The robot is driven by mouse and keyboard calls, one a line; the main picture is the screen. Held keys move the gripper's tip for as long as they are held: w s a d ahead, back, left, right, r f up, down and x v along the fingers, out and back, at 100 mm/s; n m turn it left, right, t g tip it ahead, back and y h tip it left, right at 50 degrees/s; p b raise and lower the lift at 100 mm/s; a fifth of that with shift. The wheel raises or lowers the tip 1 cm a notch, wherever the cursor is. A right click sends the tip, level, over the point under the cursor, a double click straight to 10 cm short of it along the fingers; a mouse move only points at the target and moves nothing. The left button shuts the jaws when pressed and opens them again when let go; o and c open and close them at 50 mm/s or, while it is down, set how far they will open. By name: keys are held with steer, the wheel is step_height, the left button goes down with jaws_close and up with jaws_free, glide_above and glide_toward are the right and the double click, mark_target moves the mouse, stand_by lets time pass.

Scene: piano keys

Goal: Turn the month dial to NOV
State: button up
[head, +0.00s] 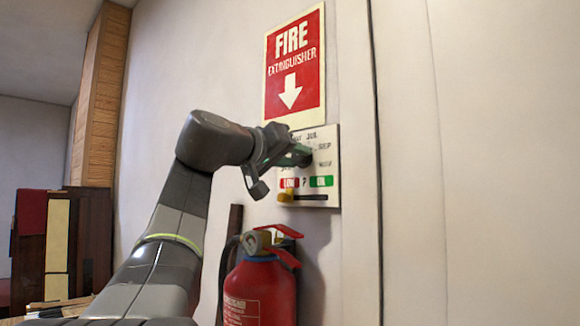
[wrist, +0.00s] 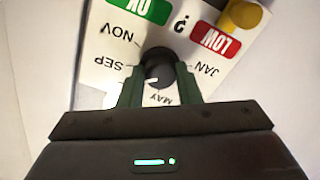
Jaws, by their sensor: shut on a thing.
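The month dial (wrist: 158,66) is a small dark round knob on a white wall panel (head: 327,190). My gripper (head: 287,156) reaches the panel from the left, and its green fingers (wrist: 160,76) are shut on the dial from both sides. The wrist view is upside down. In it JAN is right of the dial, MAY below, SEP left and NOV upper left. A small white mark on the dial's lower edge points down and slightly left, between MAY and SEP. Other month labels there are hidden by my fingers.
The panel also has a red LOW label (wrist: 216,40), a green OK label (head: 321,181) and a yellow knob (wrist: 240,16) at a slot. A fire extinguisher sign (head: 295,65) hangs above. A red extinguisher (head: 260,290) stands below, close to my arm. Bare wall lies right.

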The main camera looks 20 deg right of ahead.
steer(key=m+b, duration=0.1)
steer(key=m, duration=0.1)
steer(key=m+b, duration=0.1)
steer(key=m, duration=0.1)
steer(key=m+b, duration=0.1)
steer(key=m, duration=0.1)
steer(key=shift+f+b, duration=0.3)
steer(key=m+b, duration=0.2)
steer(key=m, duration=0.4)
steer(key=shift+r, duration=0.1)
steer(key=shift+m, duration=0.3)
steer(key=o, duration=1)
steer(key=shift+c, duration=0.2)
steer(key=shift+r, duration=0.1)
steer(key=b+v, duration=0.1)
steer(key=v, duration=1.2)
steer(key=shift+a+f, duration=0.35)
steer(key=shift+a, duration=0.05)
steer(key=shift+d, duration=0.1)
